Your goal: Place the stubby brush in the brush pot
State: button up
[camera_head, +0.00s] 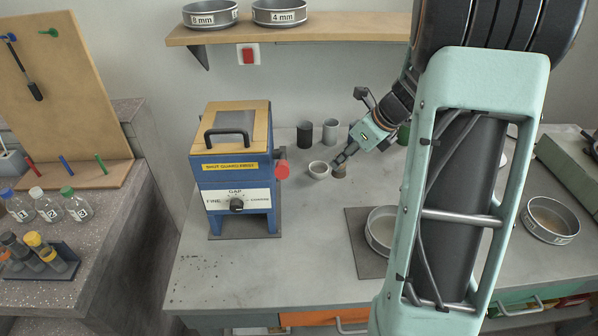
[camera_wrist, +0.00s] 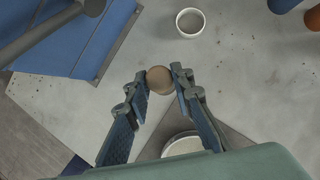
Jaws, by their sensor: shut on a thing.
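The stubby brush, a short tan-brown piece (camera_head: 340,172), is beneath my gripper (camera_head: 342,158) in the head view. In the wrist view its round brown top (camera_wrist: 158,79) sits between the two fingertips of my gripper (camera_wrist: 160,85), which are closed on its sides. Its lower part is hidden there, and I cannot tell whether it touches the bench. A small pale round pot (camera_head: 318,170) stands open and apart, just left of the brush in the head view; it also shows above the fingers in the wrist view (camera_wrist: 190,22). I cannot tell whether it is the brush pot.
A blue mill (camera_head: 237,180) with a red knob stands left. Black (camera_head: 305,135) and grey (camera_head: 330,132) cylinders stand behind. A sieve (camera_head: 380,232) rests on a dark mat (camera_head: 362,260) in front; another sieve (camera_head: 550,220) is at right.

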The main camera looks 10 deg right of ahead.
jog(key=shift+w+a+r, duration=0.15)
jog(key=shift+w+a, duration=0.25)
jog(key=shift+w, duration=0.05)
jog(key=shift+w+a, duration=0.1)
jog(key=shift+w, duration=0.2)
jog(key=shift+w+d+f+p, duration=0.1)
jog(key=shift+w+f+p, duration=0.05)
jog(key=shift+w+f, duration=1.85)
jog(key=shift+w+d+f+p, duration=0.15)
jog(key=shift+w+f, duration=1.2)
jog(key=shift+w, duration=1.15)
jog(key=shift+w+a+f+p, duration=0.1)
jog(key=shift+w+f+p, duration=0.05)
jog(key=shift+w+f, duration=2.05)
jog(key=shift+f, duration=0.9)
jog(key=shift+f, duration=0.1)
